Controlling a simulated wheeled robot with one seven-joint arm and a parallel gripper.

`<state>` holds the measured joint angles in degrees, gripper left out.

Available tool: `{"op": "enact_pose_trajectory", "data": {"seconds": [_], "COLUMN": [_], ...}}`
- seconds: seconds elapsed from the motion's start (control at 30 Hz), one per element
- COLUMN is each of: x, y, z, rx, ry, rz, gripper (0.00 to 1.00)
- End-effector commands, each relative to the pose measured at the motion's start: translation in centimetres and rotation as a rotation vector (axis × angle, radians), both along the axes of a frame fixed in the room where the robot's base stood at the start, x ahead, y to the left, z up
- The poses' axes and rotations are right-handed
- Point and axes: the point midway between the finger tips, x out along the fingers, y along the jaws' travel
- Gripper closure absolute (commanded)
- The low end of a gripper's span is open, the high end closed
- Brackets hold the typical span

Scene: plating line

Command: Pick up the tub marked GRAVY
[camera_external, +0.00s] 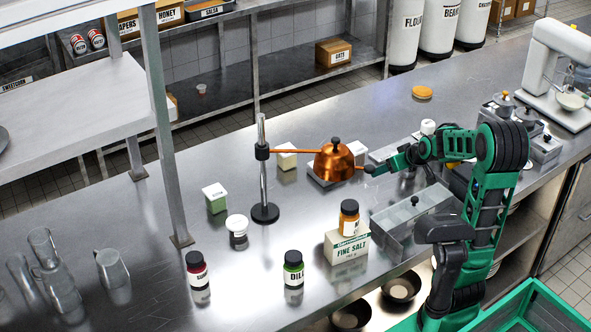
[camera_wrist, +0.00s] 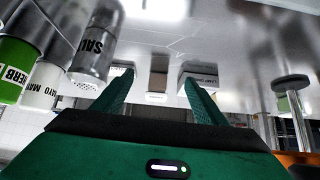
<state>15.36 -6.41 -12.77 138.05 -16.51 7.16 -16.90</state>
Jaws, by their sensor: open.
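No label reading GRAVY is legible in either view. Small square tubs stand on the steel counter: a green one (camera_external: 216,198), a cream one (camera_external: 286,158) and a pale one (camera_external: 356,148) partly hidden behind the copper dome. My gripper (camera_external: 374,169) is just right of the dome, above the counter. In the wrist view my gripper (camera_wrist: 158,100) is open, its green fingers apart. A small brown-and-white block (camera_wrist: 157,84) shows beyond and between them, its marking too small to read. No object is held.
The copper dome lamp (camera_external: 334,162) hangs from a rod stand (camera_external: 264,165) close to my gripper. A steel bin (camera_external: 398,226) lies near my arm. A salt shaker (camera_wrist: 94,45) shows upside down. The counter's left middle has free room.

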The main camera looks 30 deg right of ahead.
Motion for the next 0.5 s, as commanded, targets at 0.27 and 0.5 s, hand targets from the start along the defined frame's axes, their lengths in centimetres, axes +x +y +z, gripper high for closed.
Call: {"op": "enact_pose_trajectory", "data": {"seconds": [0.27, 0.5], "x": [9.3, 10.8], "y": [-0.2, -0.3], "z": [1.3, -1.6], "rx": [-0.018, -0.02], "ry": [-0.339, -0.419], "rz": [0.046, 0.039], "gripper": [0.34, 0.34]}}
